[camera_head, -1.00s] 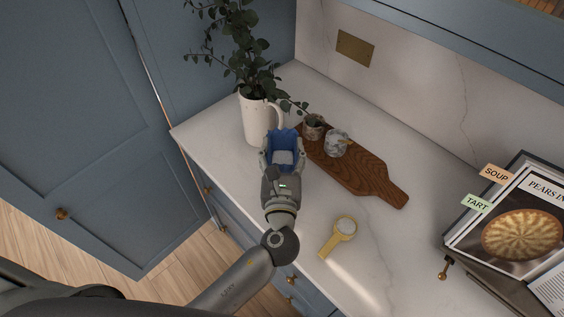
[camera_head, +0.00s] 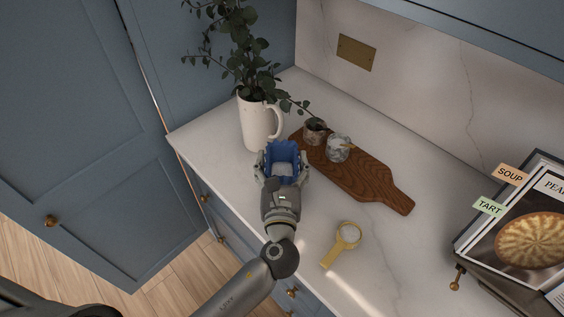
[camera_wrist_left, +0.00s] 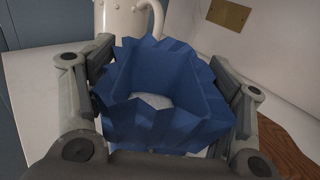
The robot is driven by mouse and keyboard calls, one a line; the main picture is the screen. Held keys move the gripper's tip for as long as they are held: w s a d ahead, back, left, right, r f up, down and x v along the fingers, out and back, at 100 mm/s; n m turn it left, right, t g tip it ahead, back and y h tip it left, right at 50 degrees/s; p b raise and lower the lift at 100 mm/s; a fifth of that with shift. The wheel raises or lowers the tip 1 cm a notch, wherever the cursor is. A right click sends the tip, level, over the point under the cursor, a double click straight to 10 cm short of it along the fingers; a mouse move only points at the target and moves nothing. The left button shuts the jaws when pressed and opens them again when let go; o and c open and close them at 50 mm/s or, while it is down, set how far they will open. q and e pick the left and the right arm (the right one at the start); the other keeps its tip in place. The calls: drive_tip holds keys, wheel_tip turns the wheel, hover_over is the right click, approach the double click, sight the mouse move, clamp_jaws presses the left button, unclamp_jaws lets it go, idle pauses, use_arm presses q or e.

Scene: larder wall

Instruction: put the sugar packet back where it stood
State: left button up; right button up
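The sugar packet (camera_head: 283,151) is a blue paper bag with a jagged open top and pale contents. It stands upright on the pale counter, in front of the white jug. My left gripper (camera_head: 282,165) is around it, with one finger on each side. The fingers look spread a little wider than the packet in the head view. The packet also fills the middle of the left wrist view (camera_wrist_left: 165,115), between the two fingers; contact at its lower sides is hidden. My right gripper is not in view.
The white jug (camera_head: 256,122) with leafy stems stands just behind the packet. The counter's front edge is close on the left.

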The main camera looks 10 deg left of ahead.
use_arm(q)
drive_tip(key=shift+r, duration=0.15)
drive_tip(key=s+d+b, duration=0.2)
drive_tip(key=s+b, duration=0.1)
drive_tip(key=s, duration=0.8)
drive_tip(key=shift+s+d, duration=0.15)
drive_tip(key=shift+s, duration=0.25)
